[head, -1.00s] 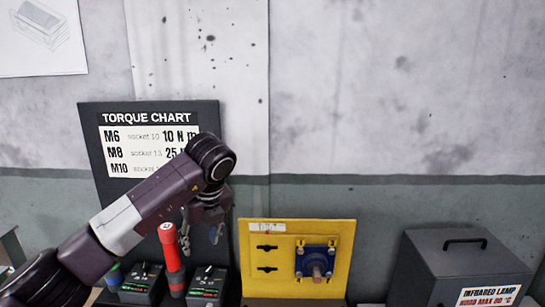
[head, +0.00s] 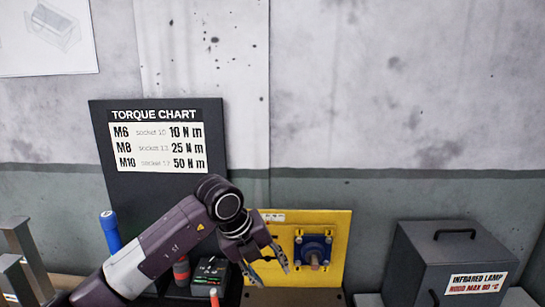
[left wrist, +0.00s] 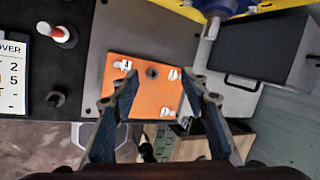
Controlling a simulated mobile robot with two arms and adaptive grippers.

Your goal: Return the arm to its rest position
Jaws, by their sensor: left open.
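My left gripper (head: 268,268) is at the end of the dark arm that comes in from the lower left in the head view. Its two fingers are apart, point down and right, and hold nothing. It is in front of the lower left part of the yellow panel (head: 335,225). In the left wrist view the gripper (left wrist: 152,95) shows its spread fingers over an orange plate (left wrist: 140,82) with white marks on it. Whether the fingers touch the plate cannot be told. My right gripper is in neither view.
A blue flange with a shaft (head: 313,252) is on the panel. The grey infrared lamp box (head: 455,255) stands right. The torque chart (head: 157,140) stands behind the arm. A blue-handled tool (head: 110,231) and a charger (head: 209,272) are near the arm. Wall space above is free.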

